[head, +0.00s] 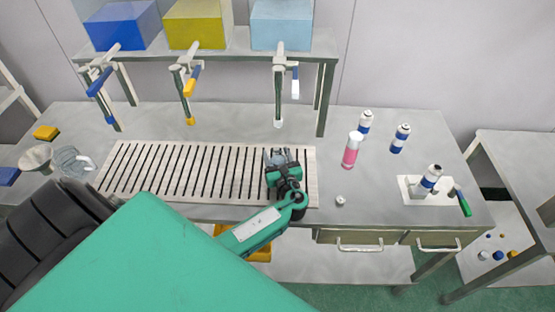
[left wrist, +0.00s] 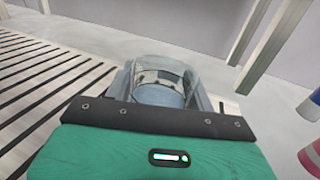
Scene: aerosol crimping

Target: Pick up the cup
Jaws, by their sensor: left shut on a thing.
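A clear glass cup (left wrist: 163,80) is between the fingers of my left gripper (left wrist: 165,92) in the left wrist view, with its open rim upward. In the head view my left gripper (head: 279,158) is over the right end of the slatted rack (head: 205,172), shut on the cup. The cup is small and mostly hidden there by the gripper. I cannot tell whether its base touches the rack. My right gripper is not in view.
A pink can (head: 351,151) and blue-white cans (head: 400,138) stand right of the rack. Dispenser taps (head: 279,95) hang behind.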

